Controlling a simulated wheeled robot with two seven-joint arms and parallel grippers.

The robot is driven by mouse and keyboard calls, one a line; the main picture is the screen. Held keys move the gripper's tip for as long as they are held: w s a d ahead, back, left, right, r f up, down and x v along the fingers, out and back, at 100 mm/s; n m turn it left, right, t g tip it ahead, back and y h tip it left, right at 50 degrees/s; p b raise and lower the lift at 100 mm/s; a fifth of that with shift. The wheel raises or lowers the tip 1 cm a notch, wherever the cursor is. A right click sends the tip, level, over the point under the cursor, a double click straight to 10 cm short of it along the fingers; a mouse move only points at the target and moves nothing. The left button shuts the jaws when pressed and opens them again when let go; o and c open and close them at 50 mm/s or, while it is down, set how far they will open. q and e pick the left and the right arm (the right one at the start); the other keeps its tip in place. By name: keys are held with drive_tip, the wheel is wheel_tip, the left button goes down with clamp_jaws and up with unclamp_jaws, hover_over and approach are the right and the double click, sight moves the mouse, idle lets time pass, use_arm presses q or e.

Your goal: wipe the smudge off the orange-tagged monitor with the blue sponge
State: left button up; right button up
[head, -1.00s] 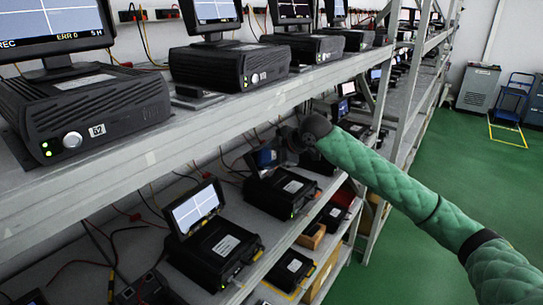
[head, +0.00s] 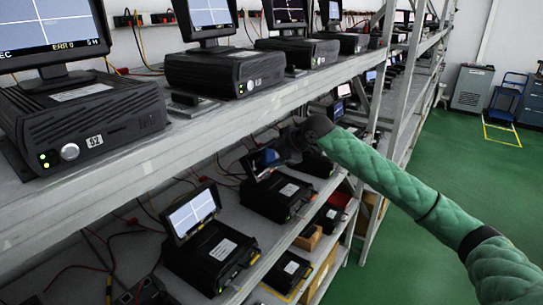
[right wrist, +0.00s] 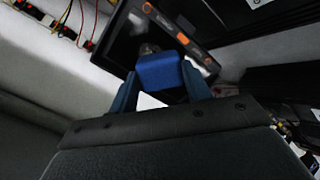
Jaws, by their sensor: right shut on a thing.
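My right gripper (right wrist: 167,92) is shut on the blue sponge (right wrist: 160,78), which sticks out past the fingertips. In the head view the sponge (head: 269,156) shows as a small blue patch by the right gripper (head: 283,153). The sponge is in front of a dark-screened monitor (right wrist: 122,45) with orange marks on its bezel; I cannot tell whether they touch. A greyish smudge (right wrist: 149,48) shows on the screen just beyond the sponge, partly hidden by it. In the head view this monitor (head: 250,165) is on the lower shelf, mostly hidden by my gripper. My left gripper is not in view.
A lit monitor (head: 192,213) stands nearer on the lower shelf. Cables hang behind the units.

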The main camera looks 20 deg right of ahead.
drive_tip(key=shift+s+a+p, duration=0.6)
drive_tip(key=shift+a+p, duration=0.2)
drive_tip(key=shift+p, duration=0.1)
drive_tip(key=shift+s+a+p, duration=0.55)
drive_tip(key=shift+a+p, duration=0.25)
drive_tip(key=shift+p, duration=0.1)
idle(0.4)
drive_tip(key=v, duration=0.6)
drive_tip(key=shift+p, duration=0.45)
idle(0.4)
